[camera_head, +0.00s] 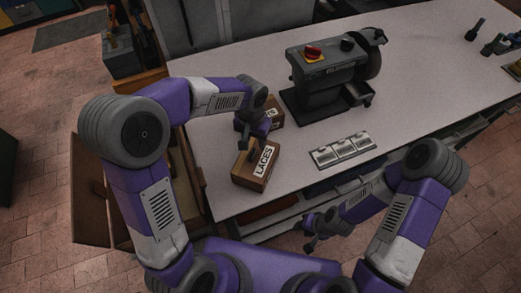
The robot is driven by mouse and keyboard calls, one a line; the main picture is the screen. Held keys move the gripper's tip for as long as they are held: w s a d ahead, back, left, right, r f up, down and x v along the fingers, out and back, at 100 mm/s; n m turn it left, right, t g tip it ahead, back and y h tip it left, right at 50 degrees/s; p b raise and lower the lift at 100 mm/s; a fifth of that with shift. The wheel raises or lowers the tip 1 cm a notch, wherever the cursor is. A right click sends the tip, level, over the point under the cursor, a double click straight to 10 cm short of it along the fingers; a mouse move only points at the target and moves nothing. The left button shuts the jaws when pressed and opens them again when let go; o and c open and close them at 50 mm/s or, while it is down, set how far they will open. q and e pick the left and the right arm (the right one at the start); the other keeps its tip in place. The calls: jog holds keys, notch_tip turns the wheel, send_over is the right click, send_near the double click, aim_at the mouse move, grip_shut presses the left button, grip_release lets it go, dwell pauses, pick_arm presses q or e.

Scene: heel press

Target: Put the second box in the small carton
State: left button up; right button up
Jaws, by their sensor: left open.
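A brown box labelled LACES (254,168) sits on the near left part of the white bench. A second brown box (274,113) with a partly covered label stands behind it, close to the grinding machine. My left gripper (243,143) points down at the far end of the LACES box; it is open, and I cannot tell if it touches the box. My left wrist hides part of the rear box. A brown open carton (89,205) with flaps spread stands left of the bench; my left arm covers much of it. My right gripper (311,238) hangs low before the bench, its jaws too small to read.
A grey grinding machine (325,75) with a red knob stands on the bench behind the boxes. The bench top (430,85) is clear towards the right, with small tools at the far end.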

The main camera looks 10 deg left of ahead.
aim_at(252, 153)
pick_arm(q)
jog(key=shift+w+a+r, duration=0.1)
jog(key=shift+a+r, duration=0.05)
jog(key=shift+r, duration=0.15)
jog(key=shift+a, duration=0.1)
jog(key=shift+s+f, duration=0.25)
jog(key=shift+f, duration=0.1)
notch_tip(252, 153, down, 7)
jog(key=shift+a+r, duration=0.15)
jog(key=shift+r, duration=0.05)
grip_shut()
dwell(1.0)
